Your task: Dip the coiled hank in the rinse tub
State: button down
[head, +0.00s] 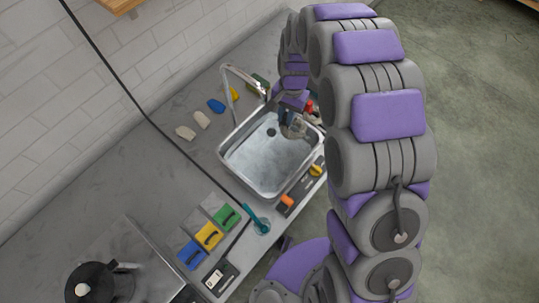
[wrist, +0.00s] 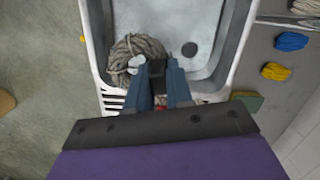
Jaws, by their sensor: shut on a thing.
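The coiled hank (wrist: 138,48) is a grey-beige coil of yarn with a pale band. It shows at the lower left of the basin in the wrist view, inside the outline of the rim. My gripper (wrist: 160,68) has its dark blue fingers at the hank's right side and is shut on it. The rinse tub appears to be the steel basin (wrist: 225,45), with a dark round drain; its floor also shows in the head view (head: 262,162). In the head view my gripper (head: 290,125) is over the tub's far right part, partly hidden by my arm. Whether the hank touches the tub floor is unclear.
A curved tap (head: 233,68) stands at the tub's back edge. Blue, yellow and green pads and a black kettle (head: 90,283) sit farther left along the counter.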

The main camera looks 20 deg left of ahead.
jog(key=shift+r, duration=0.1)
dwell(0.4)
jog(key=shift+r+p, duration=0.65)
jog(key=shift+r, duration=0.8)
